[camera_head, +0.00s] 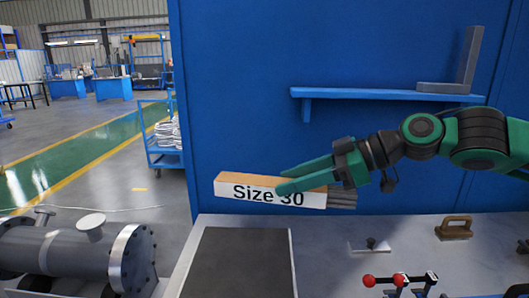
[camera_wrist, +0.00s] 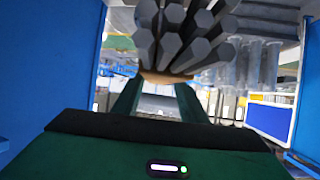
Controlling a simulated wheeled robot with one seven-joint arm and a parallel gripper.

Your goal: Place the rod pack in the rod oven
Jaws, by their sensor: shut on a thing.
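The rod pack (camera_head: 258,194) is a long box with a tan top and a white side marked "Size 30". Grey rods stick out of its right end. My green gripper (camera_head: 281,179) is shut on the pack from the right and holds it in the air, roughly level, in front of the blue wall and behind the bench. In the wrist view the hexagonal ends of several grey rods (camera_wrist: 182,35) fill the top middle, above my gripper's fingers (camera_wrist: 157,97). I cannot make out a rod oven in either view.
A grey bench (camera_head: 330,250) holds a dark square plate (camera_head: 240,265), red-knobbed clamps (camera_head: 400,282) and a brown handle (camera_head: 454,227). A blue shelf (camera_head: 385,94) with a grey angle bracket (camera_head: 466,65) is on the blue wall above. A grey flanged shell (camera_head: 75,252) lies left; the aisle behind looks open.

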